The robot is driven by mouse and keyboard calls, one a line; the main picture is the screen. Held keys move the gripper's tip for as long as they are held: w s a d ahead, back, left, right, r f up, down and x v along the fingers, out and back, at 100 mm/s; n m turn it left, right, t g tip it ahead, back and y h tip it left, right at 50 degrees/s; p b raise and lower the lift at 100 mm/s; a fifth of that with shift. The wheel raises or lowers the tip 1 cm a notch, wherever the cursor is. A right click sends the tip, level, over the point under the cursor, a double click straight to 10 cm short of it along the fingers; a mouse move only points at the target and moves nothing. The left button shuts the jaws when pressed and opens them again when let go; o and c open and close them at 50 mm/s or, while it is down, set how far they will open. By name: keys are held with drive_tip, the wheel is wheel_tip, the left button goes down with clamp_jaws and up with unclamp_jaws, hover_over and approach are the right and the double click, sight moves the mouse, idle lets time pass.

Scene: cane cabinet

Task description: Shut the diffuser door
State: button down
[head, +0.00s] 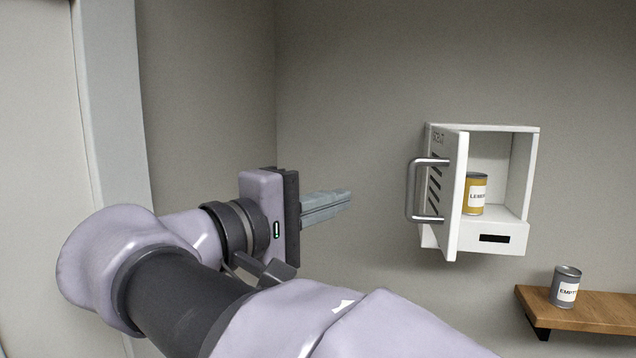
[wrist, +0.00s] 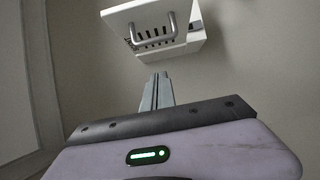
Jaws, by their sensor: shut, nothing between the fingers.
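The white diffuser cabinet (head: 515,175) hangs on the wall at the right of the head view. Its diffuser door (head: 457,185) stands wide open, hinged at the left, with slots and a metal bar handle (head: 411,190). A yellow labelled can (head: 475,195) stands inside. The door also shows in the wrist view (wrist: 125,16), with the handle (wrist: 152,28) above my fingertips. My gripper (head: 348,199) is shut and empty, left of the handle and apart from it. It also shows in the wrist view (wrist: 160,76).
A wooden shelf (head: 590,312) at the lower right holds a grey can labelled EMPTY (head: 566,288). A pale upright frame (head: 110,100) stands at the left. The wall space between my gripper and the cabinet looks clear.

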drive_tip(key=w+d+p, duration=0.1)
drive_tip(key=w+d, duration=0.2)
drive_tip(key=d, duration=0.5)
drive_tip(key=shift+w+d, duration=0.25)
drive_tip(key=shift+d, duration=0.1)
drive_tip(key=shift+w, duration=0.1)
drive_tip(key=shift+a, duration=0.1)
